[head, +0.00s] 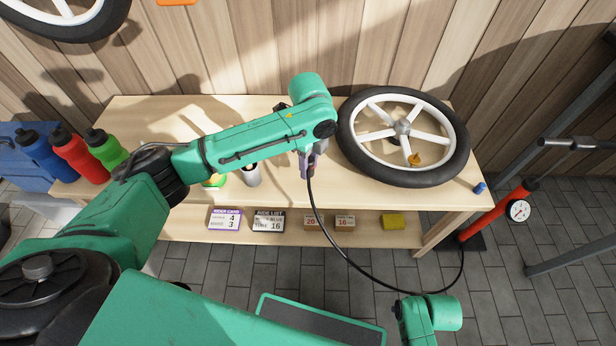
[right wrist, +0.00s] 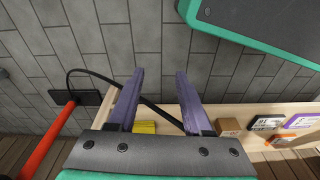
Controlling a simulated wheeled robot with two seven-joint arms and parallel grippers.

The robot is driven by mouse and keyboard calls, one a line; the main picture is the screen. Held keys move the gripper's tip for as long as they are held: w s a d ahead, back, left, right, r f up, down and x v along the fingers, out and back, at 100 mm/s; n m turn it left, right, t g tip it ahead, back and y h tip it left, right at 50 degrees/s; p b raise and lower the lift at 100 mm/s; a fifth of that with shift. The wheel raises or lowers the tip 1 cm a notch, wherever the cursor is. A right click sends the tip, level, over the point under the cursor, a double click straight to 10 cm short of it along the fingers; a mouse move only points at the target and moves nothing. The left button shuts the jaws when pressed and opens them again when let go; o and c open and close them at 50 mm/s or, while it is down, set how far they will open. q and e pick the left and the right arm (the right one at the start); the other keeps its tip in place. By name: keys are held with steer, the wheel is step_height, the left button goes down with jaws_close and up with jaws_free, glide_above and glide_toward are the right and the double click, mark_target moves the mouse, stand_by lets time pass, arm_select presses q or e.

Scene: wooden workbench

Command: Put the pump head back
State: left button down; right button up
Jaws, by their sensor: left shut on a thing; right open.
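My left gripper (head: 312,168) is shut at the end of the black hose (head: 335,247), above the bench and left of the wheel (head: 351,159). The pump head in it is mostly hidden by the fingers and arm. The hose hangs over the bench's front edge and loops to the red floor pump (head: 493,212) with its round gauge (head: 518,210) at the right. The pump also shows in the right wrist view (right wrist: 50,134). My right gripper (right wrist: 160,74) is open and empty; the hose passes behind its fingers in that view.
The wheel lies on the wooden bench (head: 315,209), with a yellow-orange piece (head: 415,160) by its rim. A small blue cap (head: 480,187) sits at the bench's right corner. Several bottles (head: 75,152) stand at the left. Small boxes and a yellow block (head: 393,221) are on the lower shelf.

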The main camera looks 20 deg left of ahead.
mark_target(309, 182)
arm_select(q)
step_height(309, 182, down, 4)
steer(key=shift+r+b, duration=0.2)
steer(key=shift+b, duration=0.25)
steer(key=shift+f, duration=0.15)
arm_select(e)
steer(key=shift+w+a+r, duration=0.15)
steer(key=shift+w+r, duration=0.05)
steer(key=shift+r, duration=0.45)
steer(key=shift+w+a+r, duration=0.15)
steer(key=shift+w+r, duration=0.05)
steer(key=shift+r, duration=0.4)
arm_select(q)
steer(key=c, duration=0.5)
jaws_free()
arm_select(e)
steer(key=shift+f, duration=0.1)
